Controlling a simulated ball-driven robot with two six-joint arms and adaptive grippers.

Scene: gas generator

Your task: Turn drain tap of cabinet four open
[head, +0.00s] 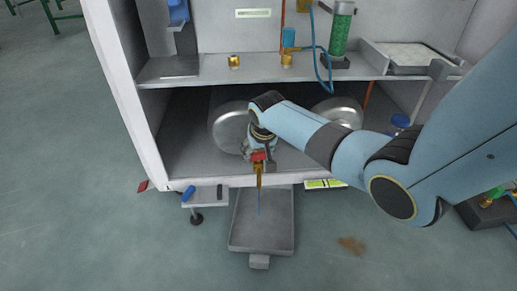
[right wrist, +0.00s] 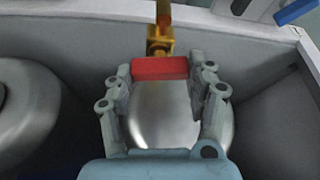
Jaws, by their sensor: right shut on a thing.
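The drain tap (head: 259,175) is brass and hangs at the front edge of the cabinet's lower bay. Its red handle (head: 258,156) lies crosswise at the top of it. My right gripper (head: 262,153) is shut on the red handle. In the right wrist view the fingers sit at both ends of the red handle (right wrist: 160,68), with the brass tap body (right wrist: 160,40) beyond it. My left gripper is not in view.
Two rounded metal tanks (head: 230,124) lie in the lower bay. The shelf (head: 210,68) above holds brass fittings and a green column (head: 340,32). A small blue-handled valve (head: 188,193) is left of the tray.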

